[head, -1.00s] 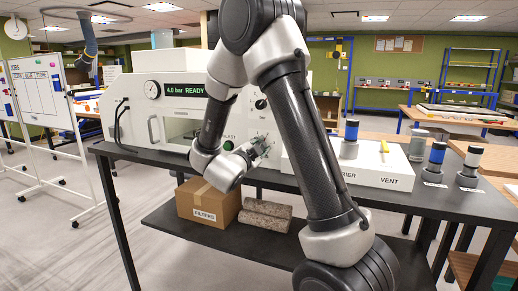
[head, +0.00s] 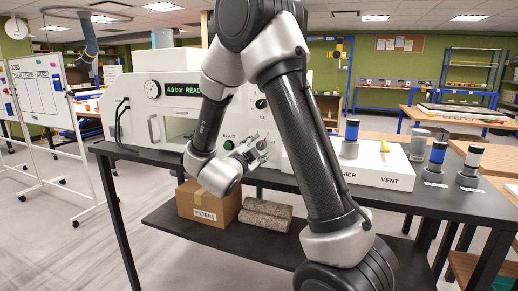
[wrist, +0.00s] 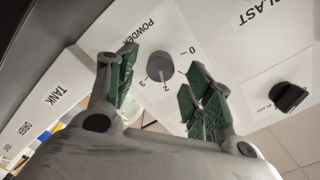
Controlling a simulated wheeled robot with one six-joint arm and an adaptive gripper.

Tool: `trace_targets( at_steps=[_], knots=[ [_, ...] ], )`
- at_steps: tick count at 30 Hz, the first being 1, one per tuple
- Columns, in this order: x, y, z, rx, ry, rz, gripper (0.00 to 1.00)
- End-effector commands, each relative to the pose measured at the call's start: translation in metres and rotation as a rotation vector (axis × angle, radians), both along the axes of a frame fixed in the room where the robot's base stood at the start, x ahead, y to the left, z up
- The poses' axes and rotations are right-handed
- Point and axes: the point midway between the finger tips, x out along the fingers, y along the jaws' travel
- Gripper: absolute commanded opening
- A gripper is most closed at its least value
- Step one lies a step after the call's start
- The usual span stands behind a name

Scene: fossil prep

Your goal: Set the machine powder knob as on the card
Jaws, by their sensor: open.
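The machine (head: 130,88) is a white cabinet on the dark bench, with a gauge and a green display reading 4.0 bar. In the wrist view, the powder knob (wrist: 160,66) is a round grey knob on the white panel. Marks 0, 2 and 3 show around it, under the word POWDER. I cannot tell surely where its pointer sits. My gripper (wrist: 162,64) is open, its green-padded fingers on either side of the knob in the picture; contact is not visible. In the head view my gripper (head: 260,150) is in front of the panel. No card is readable.
A black knob (wrist: 288,97) sits on the panel to the right, near the BLAST label. A white box (head: 355,172) with blue-topped and yellow parts stands right on the bench. A whiteboard (head: 42,90) stands left.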

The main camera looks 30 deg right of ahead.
Motion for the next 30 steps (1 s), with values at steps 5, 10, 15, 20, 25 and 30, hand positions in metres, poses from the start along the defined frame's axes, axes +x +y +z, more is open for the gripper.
trace_targets(
  at_steps=[5,10,15,20,25,30],
  knots=[
    [-0.025,0.035,0.001,0.0,-0.001,0.006,0.52],
    [-0.045,0.06,0.0,0.001,-0.001,0.005,0.52],
    [-0.056,0.072,0.0,0.0,-0.001,0.001,0.52],
    [-0.058,0.074,0.0,0.001,-0.001,0.0,0.52],
    [-0.057,0.073,0.0,0.001,-0.001,0.0,0.52],
    [-0.057,0.073,0.0,0.001,-0.001,0.0,0.52]
  ],
)
